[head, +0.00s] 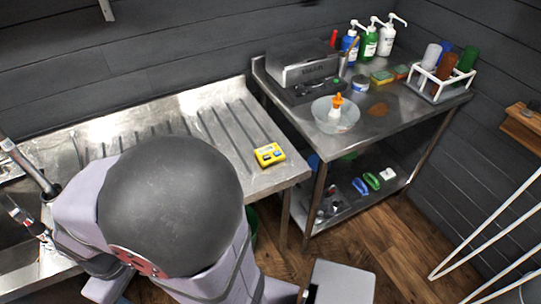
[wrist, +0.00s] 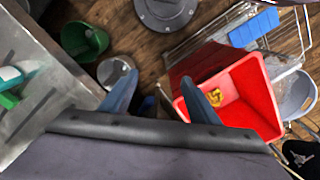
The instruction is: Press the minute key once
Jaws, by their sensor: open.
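A small yellow timer (head: 270,154) lies on the ribbed steel drainboard (head: 222,118), near its right end, in the head view. It has a few small dark and pale marks on top, too small to tell which is the minute key. My gripper (wrist: 160,95) shows in the wrist view with its two blue-grey fingers spread apart and nothing between them. It points down toward the floor, away from the timer. The timer is not in the wrist view. In the head view my arm fills the lower left, and I cannot make out the gripper there.
A steel table (head: 410,118) behind the timer carries a grey box (head: 303,68), a glass bowl (head: 347,115), pump bottles and a white bottle rack (head: 437,88). Below my gripper are a red bin (wrist: 245,90), a green bucket (wrist: 83,41) and a wire rack (wrist: 215,38).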

